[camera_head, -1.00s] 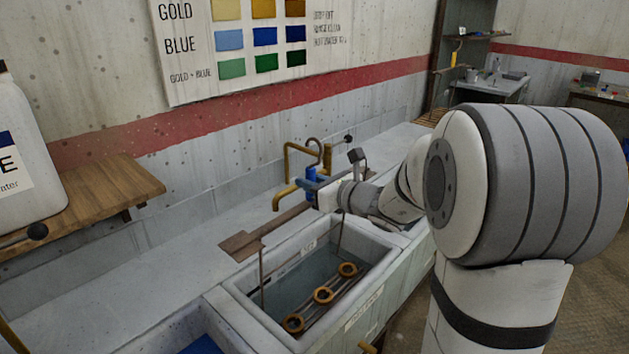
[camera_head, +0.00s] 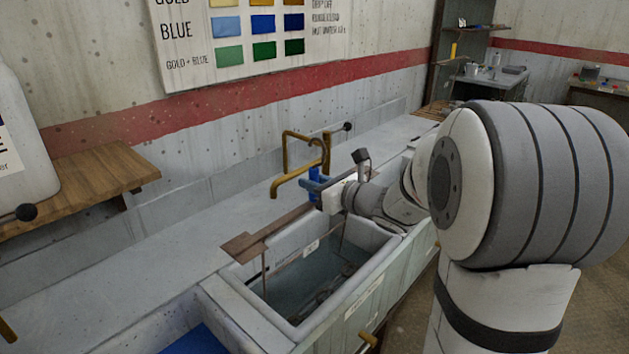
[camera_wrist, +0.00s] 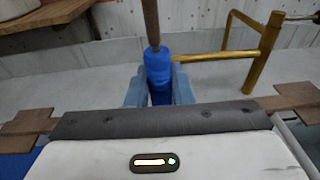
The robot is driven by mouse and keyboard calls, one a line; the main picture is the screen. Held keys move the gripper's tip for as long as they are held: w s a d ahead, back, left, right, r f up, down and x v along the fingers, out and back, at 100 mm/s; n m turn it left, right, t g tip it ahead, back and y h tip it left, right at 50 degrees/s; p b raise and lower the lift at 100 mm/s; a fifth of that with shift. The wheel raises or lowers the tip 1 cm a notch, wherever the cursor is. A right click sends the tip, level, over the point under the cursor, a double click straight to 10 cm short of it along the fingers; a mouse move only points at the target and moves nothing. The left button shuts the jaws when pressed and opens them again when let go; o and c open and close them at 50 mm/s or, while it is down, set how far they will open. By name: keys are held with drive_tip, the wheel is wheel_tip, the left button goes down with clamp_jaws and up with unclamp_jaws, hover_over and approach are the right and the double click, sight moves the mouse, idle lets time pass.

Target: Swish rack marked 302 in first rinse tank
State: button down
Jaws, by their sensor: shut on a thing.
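The rack has a brown crossbar (camera_head: 268,234) with a flat plate at its end, thin rods hanging down, and a blue grip below an upright rod. My gripper (camera_head: 316,187) is shut on the blue grip (camera_wrist: 158,66). The rack's lower part is in the grey water (camera_head: 300,283) of a pale tank (camera_head: 228,284), and its ring-shaped parts show only dimly under the surface. The crossbar is above the tank's back rim; I cannot tell if it touches. No 302 mark is legible, and the tank's labels are too small to read.
A brass tap (camera_head: 285,186) stands close behind my gripper and also shows in the wrist view (camera_wrist: 250,60). A second tank with blue contents (camera_head: 197,341) lies at the front left. A wooden shelf (camera_head: 90,185) holds a white jug (camera_head: 22,135). The left counter is clear.

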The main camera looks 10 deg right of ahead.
drive_tip(key=shift+s+d, duration=0.1)
drive_tip(key=shift+s, duration=0.05)
idle(0.3)
drive_tip(key=b+x, duration=0.1)
drive_tip(key=x, duration=0.2)
drive_tip(key=shift+r, duration=0.25)
idle(2.6)
